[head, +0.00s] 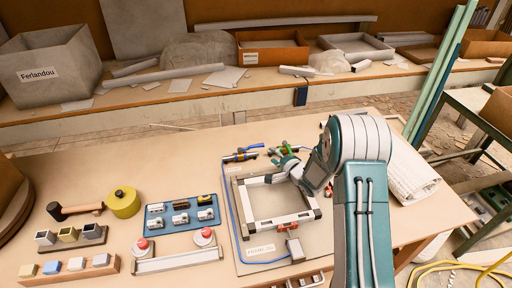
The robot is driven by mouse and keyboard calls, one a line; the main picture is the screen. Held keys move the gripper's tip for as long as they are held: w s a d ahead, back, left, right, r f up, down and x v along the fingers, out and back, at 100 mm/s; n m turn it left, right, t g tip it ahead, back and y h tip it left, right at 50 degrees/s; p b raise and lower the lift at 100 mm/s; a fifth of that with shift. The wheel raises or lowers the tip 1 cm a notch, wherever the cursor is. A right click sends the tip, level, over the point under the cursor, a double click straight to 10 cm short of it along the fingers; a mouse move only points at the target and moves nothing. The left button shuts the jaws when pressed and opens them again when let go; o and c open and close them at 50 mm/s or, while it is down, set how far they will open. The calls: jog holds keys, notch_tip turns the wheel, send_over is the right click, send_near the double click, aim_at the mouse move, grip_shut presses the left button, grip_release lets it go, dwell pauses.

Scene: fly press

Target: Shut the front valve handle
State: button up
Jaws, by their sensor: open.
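Two small valves stand on the table at the back of a framed board. The left valve (240,155) has a brass-coloured body with a blue hose at its right end. The right valve (278,151) shows green and red parts. It is partly hidden by my gripper (278,164). I cannot tell which valve is the front one, nor how their handles are turned. My gripper is open, low over the frame's back right corner, close to the right valve. I cannot tell whether it touches it.
The metal frame (241,206) lies on a board with a blue hose along its left. A blue tray (160,225) of small parts and a bar with two red buttons (178,261) lie to the left. The table's back left is clear.

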aim_at(256, 147)
jog(key=shift+a+f+y, duration=0.2)
jog(key=shift+f+y, duration=0.1)
jog(key=shift+f, duration=0.25)
jog(key=x, duration=1)
jog(key=shift+w+a, duration=0.2)
jog(key=shift+w, duration=0.1)
jog(key=shift+c, duration=0.4)
grip_shut()
